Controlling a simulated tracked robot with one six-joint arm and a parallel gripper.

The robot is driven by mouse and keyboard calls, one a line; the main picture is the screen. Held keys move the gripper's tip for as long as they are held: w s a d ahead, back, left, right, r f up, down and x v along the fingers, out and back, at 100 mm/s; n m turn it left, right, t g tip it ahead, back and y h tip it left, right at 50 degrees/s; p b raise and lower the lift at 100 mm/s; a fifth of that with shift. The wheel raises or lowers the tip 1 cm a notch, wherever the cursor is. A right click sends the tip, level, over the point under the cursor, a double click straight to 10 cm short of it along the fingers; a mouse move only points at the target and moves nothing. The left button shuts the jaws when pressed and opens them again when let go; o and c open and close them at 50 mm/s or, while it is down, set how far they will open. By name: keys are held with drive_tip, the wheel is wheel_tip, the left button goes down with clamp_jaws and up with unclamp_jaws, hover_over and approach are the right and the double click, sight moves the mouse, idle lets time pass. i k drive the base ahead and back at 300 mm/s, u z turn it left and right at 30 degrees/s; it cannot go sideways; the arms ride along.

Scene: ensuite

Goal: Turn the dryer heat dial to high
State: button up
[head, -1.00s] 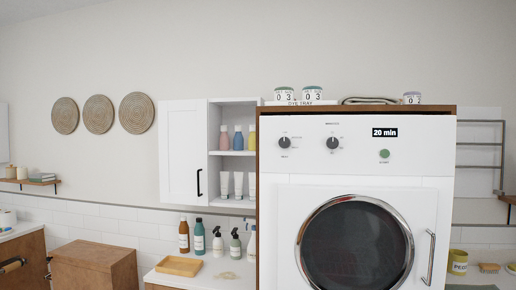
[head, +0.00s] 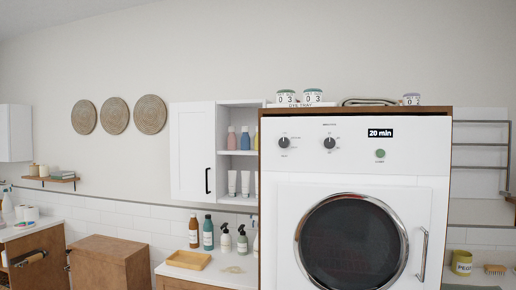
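The white dryer (head: 420,170) stands at the right of the head view, with a round dark glass door and a vertical handle (head: 422,254). Its top panel has a left dial (head: 283,142) and a second dial (head: 329,143), both dark knobs on pale faces. The lettering around them is too small to read, so I cannot tell which is the heat dial or its setting. A green button (head: 380,154) sits under a display (head: 380,133) reading "20 min". My gripper is not in view.
Jars (head: 313,96) and a folded cloth (head: 370,102) lie on top of the dryer. A white wall cabinet (head: 192,150) and a counter with bottles (head: 208,233) and a wooden tray (head: 188,260) are to its left. A metal rack (head: 482,145) is at the right.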

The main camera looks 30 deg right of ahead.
sight(284, 143)
drive_tip(key=u, duration=1.3)
drive_tip(key=k, duration=0.85)
drive_tip(key=z, duration=0.65)
drive_tip(key=i, duration=1)
drive_tip(key=z, duration=0.05)
